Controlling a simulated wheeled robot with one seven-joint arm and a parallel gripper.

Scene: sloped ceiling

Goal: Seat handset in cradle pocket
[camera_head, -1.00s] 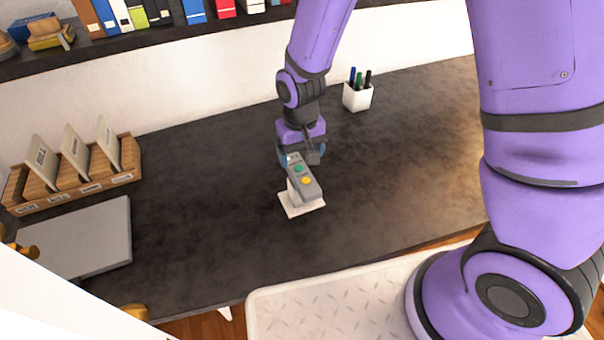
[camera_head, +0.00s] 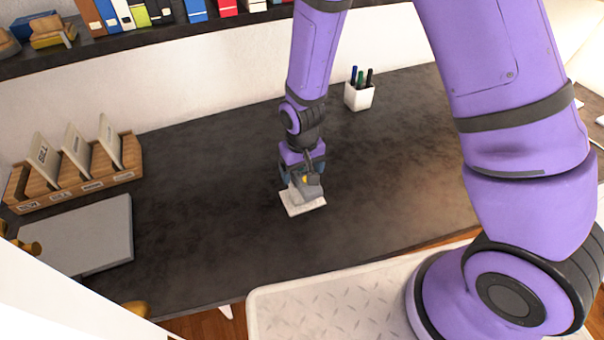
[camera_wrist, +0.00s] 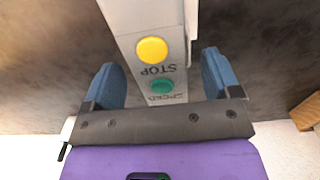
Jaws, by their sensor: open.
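The handset is a grey box with a yellow button and a green button, shown in the wrist view (camera_wrist: 150,22). In the head view only a small part of the handset (camera_head: 313,190) shows past my gripper. The cradle (camera_head: 303,207) has a pale flat base on the dark desk. The handset is over the cradle, but whether it sits in the pocket is hidden. My gripper (camera_wrist: 163,82) is open, with one blue finger on each side of the handset. A gap shows beside the left finger; the right finger is close to the handset's side.
A white pen cup (camera_head: 359,96) stands behind to the right. A wooden card sorter (camera_head: 75,183) and a grey flat panel (camera_head: 88,238) lie on the left. The dark desk (camera_head: 220,225) is clear around the cradle. A shelf of binders runs along the back.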

